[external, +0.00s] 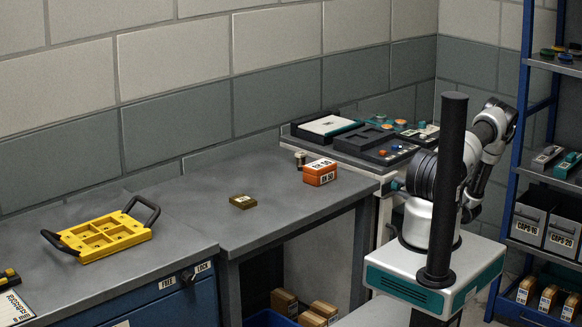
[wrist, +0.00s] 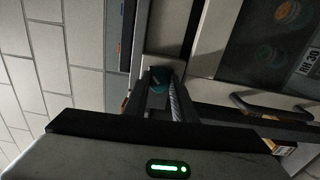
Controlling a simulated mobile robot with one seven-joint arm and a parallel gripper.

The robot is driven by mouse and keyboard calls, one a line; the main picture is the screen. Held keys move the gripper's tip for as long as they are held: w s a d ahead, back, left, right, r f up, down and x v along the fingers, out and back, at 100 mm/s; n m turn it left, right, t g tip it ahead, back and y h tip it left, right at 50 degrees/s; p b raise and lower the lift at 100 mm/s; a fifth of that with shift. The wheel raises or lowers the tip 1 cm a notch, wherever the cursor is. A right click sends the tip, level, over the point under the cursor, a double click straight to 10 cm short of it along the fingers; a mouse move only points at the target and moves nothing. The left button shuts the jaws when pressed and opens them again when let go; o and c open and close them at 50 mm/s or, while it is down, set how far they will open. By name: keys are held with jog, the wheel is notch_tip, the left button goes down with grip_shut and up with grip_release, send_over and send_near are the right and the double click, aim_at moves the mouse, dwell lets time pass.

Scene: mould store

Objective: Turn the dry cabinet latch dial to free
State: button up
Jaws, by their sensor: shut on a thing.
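In the wrist view my gripper (wrist: 160,82) points at a pale cabinet front. Its two dark fingers are closed on a small dark teal part, which looks like the latch dial (wrist: 157,76). The fingers and shadow hide most of the dial, and I cannot read its setting or any marks beside it. The dry cabinet (wrist: 212,38) has a pale frame and a dark window, with round teal and orange things dimly visible behind it. In the external view my arm reaches to the right of the bench, and neither my gripper nor the dial can be made out.
A bar handle (wrist: 275,104) crosses the cabinet front to the right of my fingers. In the external view a blue shelf rack (external: 520,150) stands close to my arm on the right. The bench holds a yellow tray (external: 88,242) and an orange box (external: 320,174).

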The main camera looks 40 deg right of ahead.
dwell(0.4)
jog(key=o, duration=1)
jog(key=shift+o, duration=0.2)
jog(key=s, duration=1.7)
jog(key=shift+s, duration=0.25)
jog(key=shift+w, duration=0.1)
